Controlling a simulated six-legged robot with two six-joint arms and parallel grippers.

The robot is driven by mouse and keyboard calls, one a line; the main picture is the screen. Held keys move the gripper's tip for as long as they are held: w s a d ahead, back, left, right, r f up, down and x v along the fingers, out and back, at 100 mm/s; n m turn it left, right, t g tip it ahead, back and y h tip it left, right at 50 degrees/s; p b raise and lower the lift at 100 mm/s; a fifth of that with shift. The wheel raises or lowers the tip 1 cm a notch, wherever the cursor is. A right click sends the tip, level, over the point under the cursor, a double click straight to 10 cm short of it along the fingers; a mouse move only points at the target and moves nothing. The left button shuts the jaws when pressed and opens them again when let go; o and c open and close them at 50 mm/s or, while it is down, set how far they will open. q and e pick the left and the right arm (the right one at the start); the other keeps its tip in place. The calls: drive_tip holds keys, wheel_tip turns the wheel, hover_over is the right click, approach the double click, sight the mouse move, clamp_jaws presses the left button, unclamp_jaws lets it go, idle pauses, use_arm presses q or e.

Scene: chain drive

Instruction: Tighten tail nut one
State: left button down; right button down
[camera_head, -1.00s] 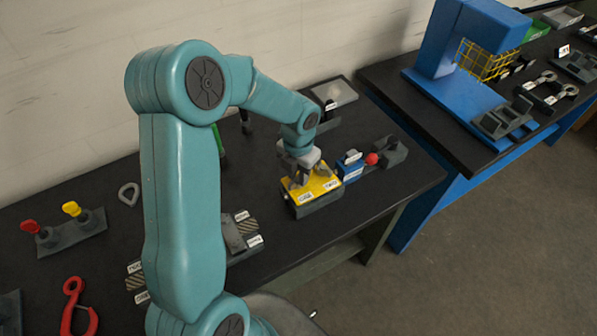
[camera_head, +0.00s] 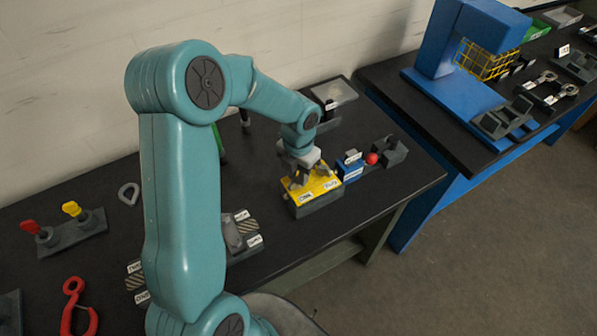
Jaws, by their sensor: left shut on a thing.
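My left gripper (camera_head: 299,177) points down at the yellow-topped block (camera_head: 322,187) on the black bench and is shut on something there. The thing between its fingers is too small and too covered to make out. No tail nut can be picked out for certain. The yellow top carries white labels on its front edge. My right gripper is not in view.
Right of the yellow block stand a blue block (camera_head: 351,167), a red ball (camera_head: 372,159) and a dark grey holder (camera_head: 391,152). Red (camera_head: 31,227) and yellow (camera_head: 72,209) keys, and a red hook (camera_head: 73,305), are at the left. A blue press (camera_head: 447,62) stands on the other bench.

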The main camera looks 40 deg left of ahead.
use_arm(q)
drive_tip(key=c, duration=1.2)
unclamp_jaws()
drive_tip(key=shift+s, duration=0.1)
